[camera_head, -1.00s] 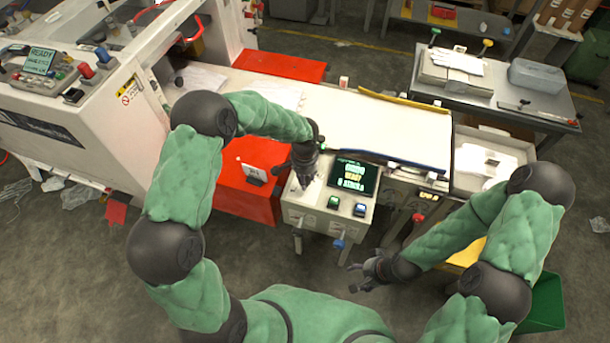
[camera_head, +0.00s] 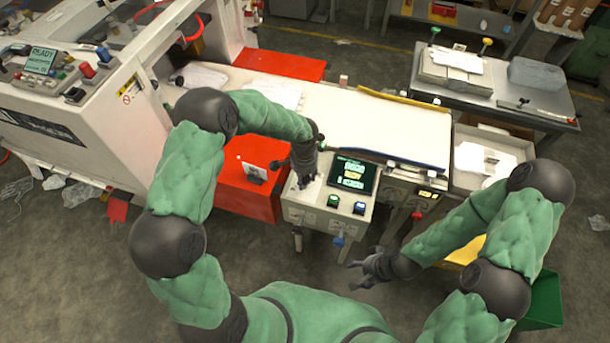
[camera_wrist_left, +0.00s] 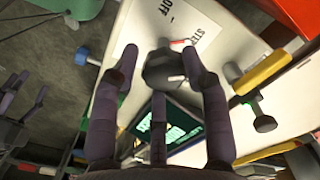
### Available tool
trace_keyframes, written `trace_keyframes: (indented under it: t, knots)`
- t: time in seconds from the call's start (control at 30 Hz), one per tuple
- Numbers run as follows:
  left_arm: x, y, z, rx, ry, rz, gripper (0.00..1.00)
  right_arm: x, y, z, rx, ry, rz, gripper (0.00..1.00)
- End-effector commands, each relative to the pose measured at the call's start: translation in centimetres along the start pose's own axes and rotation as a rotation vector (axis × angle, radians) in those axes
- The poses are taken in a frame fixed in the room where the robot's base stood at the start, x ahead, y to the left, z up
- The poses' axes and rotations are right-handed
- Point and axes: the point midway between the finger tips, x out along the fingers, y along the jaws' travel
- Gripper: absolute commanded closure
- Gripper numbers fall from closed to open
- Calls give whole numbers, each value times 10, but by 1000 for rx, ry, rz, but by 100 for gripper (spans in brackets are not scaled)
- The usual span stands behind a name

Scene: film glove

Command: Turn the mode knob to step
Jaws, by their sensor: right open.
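The control box (camera_head: 318,216) stands at the front of the machine, with a dark screen (camera_head: 352,175) and a green and a blue button on top. My left gripper (camera_head: 304,184) is over the left part of its panel and hides the mode knob in the head view. In the left wrist view, the dark knob (camera_wrist_left: 163,70) with a red mark lies between the spread fingers of my left gripper (camera_wrist_left: 158,58). The panel label reads STEP and OFF (camera_wrist_left: 178,30). A gap shows beside the left finger; right-finger contact is unclear. My right gripper (camera_head: 366,268) is open and empty, right of the box.
A red bin (camera_head: 246,190) stands left of the control box. A white feed table (camera_head: 390,125) lies behind it. A grey side table (camera_head: 540,95) stands at the back right. A blue knob (camera_head: 338,242) sticks out below the box.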

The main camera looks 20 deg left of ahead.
Motion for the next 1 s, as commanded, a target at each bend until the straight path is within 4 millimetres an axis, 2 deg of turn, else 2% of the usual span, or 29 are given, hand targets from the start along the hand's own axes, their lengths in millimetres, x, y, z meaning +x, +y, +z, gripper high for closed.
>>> trace_keyframes:
  t: [0.33, 0.47, 0.57, 1.0]
  knots:
    - [0, 0, -1, -1, 3, -1, 36, 0, 0, 0, 0, 0, 0, 36]
    - [-6, -1, -2, -1, 6, -3, 36, 0, 0, 0, 0, 0, 0, 36]
    - [-18, -2, -3, -1, 8, -5, 36, 0, 0, 0, 0, 0, 0, 36]
    - [-99, -1, 0, -1, 4, -2, 36, 0, 0, 0, 0, 0, 0, 36]
